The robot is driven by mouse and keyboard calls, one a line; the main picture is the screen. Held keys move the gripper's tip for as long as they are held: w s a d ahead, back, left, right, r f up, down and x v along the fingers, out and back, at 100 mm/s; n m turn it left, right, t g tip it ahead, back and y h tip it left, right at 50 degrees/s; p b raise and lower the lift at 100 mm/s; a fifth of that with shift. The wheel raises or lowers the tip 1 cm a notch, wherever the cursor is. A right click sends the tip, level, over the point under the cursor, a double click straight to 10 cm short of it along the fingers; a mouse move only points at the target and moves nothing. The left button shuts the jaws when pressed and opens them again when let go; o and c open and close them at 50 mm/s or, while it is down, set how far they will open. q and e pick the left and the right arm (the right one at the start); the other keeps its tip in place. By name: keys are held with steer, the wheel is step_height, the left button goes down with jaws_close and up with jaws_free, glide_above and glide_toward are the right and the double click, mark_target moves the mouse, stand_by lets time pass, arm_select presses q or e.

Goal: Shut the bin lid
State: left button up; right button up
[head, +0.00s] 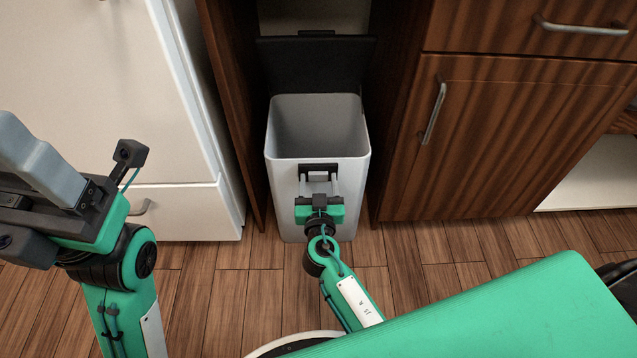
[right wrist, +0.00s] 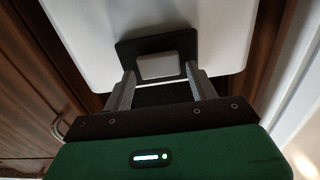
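The bin (head: 283,190) is a white-grey box standing upright in the gap between the cabinets, its top open and its inside empty as far as I see. Its black lid (head: 315,62) stands raised at the back edge. A black plate with a light grey button (right wrist: 157,65) is on the bin's upper front. My right gripper (head: 319,178) is in front of this plate. In the right wrist view its two fingers (right wrist: 160,75) are apart, one toward each side of the button; contact is unclear. My left gripper (head: 35,165) is at the left, away from the bin, partly cut off.
A white cabinet (head: 100,90) stands left of the bin and a brown wooden cabinet (head: 500,140) with metal handles stands right. Dark wooden side panels closely flank the bin. The wooden floor (head: 420,260) in front is partly clear.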

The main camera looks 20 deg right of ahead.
steer(key=c, duration=1.1)
steer(key=shift+w+f+b, duration=0.1)
steer(key=shift+b, duration=0.8)
steer(key=o, duration=1.4)
steer(key=v, duration=1.3)
steer(key=shift+s, duration=0.4)
steer(key=shift+a+r, duration=0.1)
steer(key=shift+r, duration=0.1)
